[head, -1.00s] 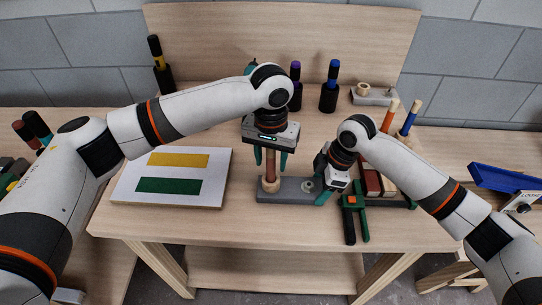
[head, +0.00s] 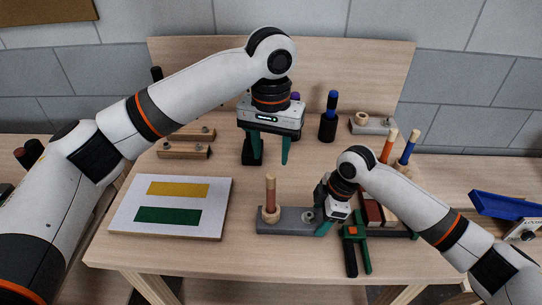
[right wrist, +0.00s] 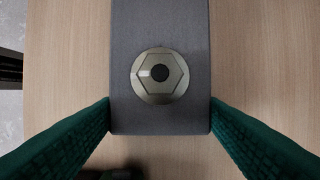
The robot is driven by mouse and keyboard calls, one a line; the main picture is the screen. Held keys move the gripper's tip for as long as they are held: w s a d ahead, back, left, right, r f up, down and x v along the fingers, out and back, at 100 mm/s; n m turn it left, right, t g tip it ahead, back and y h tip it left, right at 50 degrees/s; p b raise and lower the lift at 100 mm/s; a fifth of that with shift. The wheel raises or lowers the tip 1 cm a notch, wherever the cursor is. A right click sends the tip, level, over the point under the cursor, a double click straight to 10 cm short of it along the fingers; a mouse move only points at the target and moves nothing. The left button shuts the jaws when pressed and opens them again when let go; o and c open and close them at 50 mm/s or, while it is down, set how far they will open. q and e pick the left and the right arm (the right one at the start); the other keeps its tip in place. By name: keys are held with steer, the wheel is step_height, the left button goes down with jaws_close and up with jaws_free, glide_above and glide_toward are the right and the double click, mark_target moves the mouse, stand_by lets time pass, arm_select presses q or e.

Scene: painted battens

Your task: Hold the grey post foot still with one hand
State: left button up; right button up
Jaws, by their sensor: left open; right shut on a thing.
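The grey post foot (head: 288,220) is a flat bar lying on the workbench. My left gripper (head: 267,160) is open and empty, raised above and behind the post, fingers pointing down.
A white board (head: 120,208) with a yellow and a green strip lies left of the foot. A green and black clamp (head: 356,245) is close to the right of my right gripper. A black holder with a blue-topped rod (head: 328,125) stands behind.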

steer(key=o, duration=1.3)
steer(key=shift+c, duration=0.2)
arm_select(q)
steer(key=shift+r, duration=0.1)
arm_select(e)
steer(key=shift+d, duration=0.15)
arm_select(q)
steer(key=shift+r+p, duration=0.45)
steer(key=shift+p, duration=0.15)
arm_select(e)
steer(key=shift+d, duration=1)
steer(key=shift+d+p, duration=0.8)
steer(key=shift+d, duration=1.6)
arm_select(q)
step_height(320, 180, up, 10)
steer(key=p, duration=0.8)
arm_select(e)
steer(key=a+v, duration=0.2)
steer(key=v, duration=0.5)
steer(key=shift+r, duration=0.6)
steer(key=shift+d, duration=0.1)
